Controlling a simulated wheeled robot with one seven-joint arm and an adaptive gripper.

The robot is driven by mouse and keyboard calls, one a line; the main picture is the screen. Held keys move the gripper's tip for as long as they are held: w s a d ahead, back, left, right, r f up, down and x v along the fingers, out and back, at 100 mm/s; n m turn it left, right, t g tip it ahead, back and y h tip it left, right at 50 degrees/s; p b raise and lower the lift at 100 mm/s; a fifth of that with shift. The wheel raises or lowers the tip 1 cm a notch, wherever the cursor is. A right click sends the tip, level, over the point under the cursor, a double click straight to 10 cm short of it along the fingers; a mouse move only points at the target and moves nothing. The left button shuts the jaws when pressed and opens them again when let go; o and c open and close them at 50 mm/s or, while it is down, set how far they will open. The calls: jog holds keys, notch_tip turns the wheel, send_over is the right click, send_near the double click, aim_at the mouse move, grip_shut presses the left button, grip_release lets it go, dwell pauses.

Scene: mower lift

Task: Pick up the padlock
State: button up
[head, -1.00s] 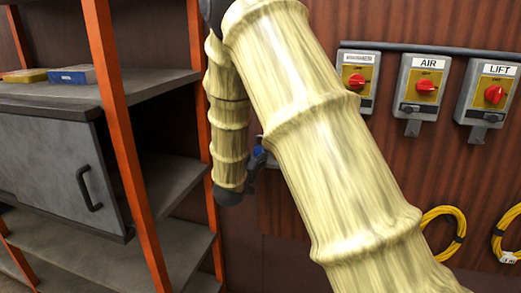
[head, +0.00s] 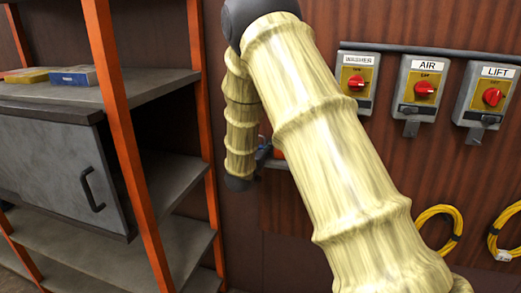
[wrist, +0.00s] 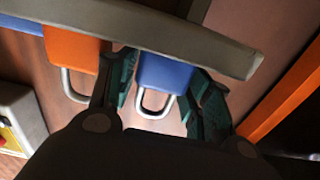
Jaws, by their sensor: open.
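A blue padlock (wrist: 165,73) with a pale metal shackle shows in the wrist view, its body up and its shackle pointing down. My gripper (wrist: 160,82) is open, with one dark teal finger on each side of the blue padlock. I cannot tell whether either finger touches it. An orange padlock (wrist: 72,50) hangs to its left, just outside the left finger.
A grey bar (wrist: 170,32) crosses in front of the padlock tops. An orange shelf post (wrist: 285,88) is to the right. In the head view, a shelving unit (head: 125,140) stands left, and switch boxes (head: 421,88) and yellow cables (head: 440,225) are on the wall at right.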

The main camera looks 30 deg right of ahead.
jog(key=c, duration=0.8)
jog(key=shift+r, duration=0.1)
